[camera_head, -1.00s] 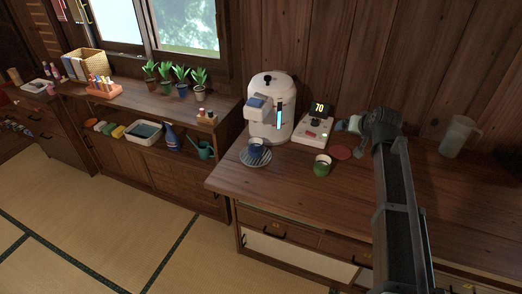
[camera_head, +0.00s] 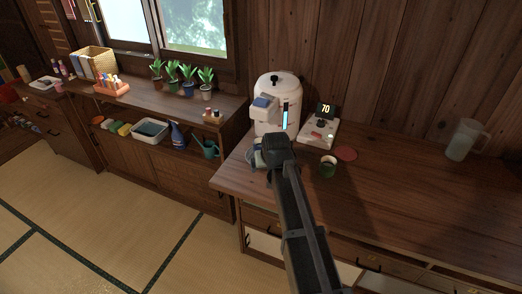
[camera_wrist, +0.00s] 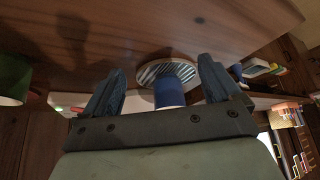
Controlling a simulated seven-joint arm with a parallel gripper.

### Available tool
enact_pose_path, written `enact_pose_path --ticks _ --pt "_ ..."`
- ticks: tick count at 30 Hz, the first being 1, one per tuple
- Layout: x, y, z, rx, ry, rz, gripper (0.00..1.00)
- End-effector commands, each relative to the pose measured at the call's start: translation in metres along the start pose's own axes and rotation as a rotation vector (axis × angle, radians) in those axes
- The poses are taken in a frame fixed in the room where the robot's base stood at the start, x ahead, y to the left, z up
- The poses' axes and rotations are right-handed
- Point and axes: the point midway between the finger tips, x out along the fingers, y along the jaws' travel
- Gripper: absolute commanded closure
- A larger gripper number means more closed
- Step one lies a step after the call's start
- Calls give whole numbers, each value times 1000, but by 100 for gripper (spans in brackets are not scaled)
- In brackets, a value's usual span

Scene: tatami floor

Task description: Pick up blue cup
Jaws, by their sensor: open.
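The blue cup (camera_wrist: 168,93) stands on a striped saucer (camera_wrist: 192,70) in the wrist view, which shows the scene upside down. My gripper (camera_wrist: 162,88) is open, with one finger on each side of the cup in that view. I see a gap between each finger and the cup, and the cup's lower part in the picture is covered by the gripper body. In the head view my gripper (camera_head: 257,157) is over the counter's left front part, in front of the white dispenser, and hides the cup there.
A green cup (camera_head: 328,170) stands to the right on the counter (camera_head: 420,205), near a red round mat (camera_head: 346,153). The white dispenser (camera_head: 275,108) and a device reading 70 (camera_head: 320,130) stand behind. A clear pitcher (camera_head: 464,139) is far right.

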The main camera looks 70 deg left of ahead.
Motion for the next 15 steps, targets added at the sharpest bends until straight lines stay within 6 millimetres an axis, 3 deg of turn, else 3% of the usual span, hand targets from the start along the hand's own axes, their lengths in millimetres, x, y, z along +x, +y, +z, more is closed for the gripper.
enact_pose_path --ticks 10,15 --pt "28 1 -51 1 0 0 9" --pt "38 1 -66 1 0 0 9"
